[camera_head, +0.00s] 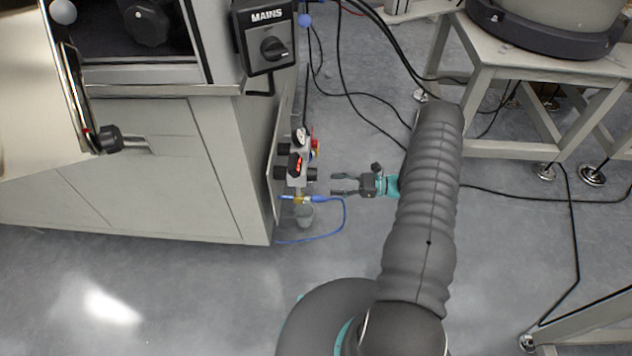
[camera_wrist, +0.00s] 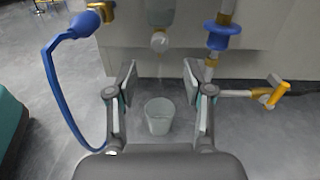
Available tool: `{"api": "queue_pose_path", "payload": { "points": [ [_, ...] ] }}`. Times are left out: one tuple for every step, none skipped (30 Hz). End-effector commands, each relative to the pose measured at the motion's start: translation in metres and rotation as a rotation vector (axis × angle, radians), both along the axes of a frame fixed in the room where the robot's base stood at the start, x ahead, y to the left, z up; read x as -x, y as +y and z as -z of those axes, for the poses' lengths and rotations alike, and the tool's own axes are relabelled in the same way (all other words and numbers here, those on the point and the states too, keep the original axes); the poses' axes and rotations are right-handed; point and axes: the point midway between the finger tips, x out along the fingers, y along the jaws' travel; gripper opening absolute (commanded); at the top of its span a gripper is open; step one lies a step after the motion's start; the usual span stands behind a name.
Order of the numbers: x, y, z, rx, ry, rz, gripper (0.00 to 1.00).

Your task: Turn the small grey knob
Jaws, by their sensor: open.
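A small pale grey knob (camera_wrist: 160,42) sits under a clear filter bowl (camera_wrist: 161,12) in the wrist view, near the top centre. My gripper (camera_wrist: 159,78) is open, its two fingers spread left and right below the knob in the picture. Nothing is between the pads, and they look apart from the knob. In the head view my gripper (camera_head: 334,184) points left at the air unit (camera_head: 297,163) on the cabinet's side. I cannot make out the small knob in the head view.
A grey cup (camera_wrist: 159,117) stands below the bowl. A blue hose (camera_wrist: 50,80) loops at left; a blue collar (camera_wrist: 222,36) and yellow-handled valve (camera_wrist: 277,92) are at right. The MAINS switch (camera_head: 268,42) is on the cabinet (camera_head: 165,170). Black cables (camera_head: 345,90) cross behind.

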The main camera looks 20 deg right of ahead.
Motion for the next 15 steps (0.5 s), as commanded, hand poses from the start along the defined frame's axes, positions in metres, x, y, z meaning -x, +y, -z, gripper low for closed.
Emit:
{"api": "queue_pose_path", "payload": {
  "points": [
    [-0.003,0.011,-0.001,0.0,0.002,-0.004,0.51],
    [-0.004,0.016,-0.001,-0.001,0.002,-0.004,0.51],
    [-0.006,0.023,-0.001,-0.001,0.002,-0.004,0.51],
    [-0.008,0.028,-0.001,-0.001,0.002,-0.004,0.51],
    [-0.01,0.033,-0.001,-0.001,0.002,-0.004,0.51],
    [-0.011,0.039,-0.001,0.0,0.002,-0.004,0.51],
    [-0.013,0.043,-0.001,0.0,0.002,-0.004,0.51],
    [-0.014,0.047,-0.001,0.0,0.001,-0.003,0.51],
    [-0.016,0.051,-0.001,0.0,0.001,-0.003,0.51],
    [-0.017,0.054,0.0,0.0,0.001,-0.003,0.51],
    [-0.018,0.057,0.0,0.001,0.001,-0.003,0.51],
    [-0.019,0.06,0.0,0.0,0.0,-0.002,0.51],
    [-0.02,0.062,0.0,0.0,0.0,-0.002,0.51],
    [-0.02,0.064,0.0,0.0,0.0,-0.002,0.51],
    [-0.021,0.065,0.0,0.0,0.0,-0.001,0.51]
  ]
}}
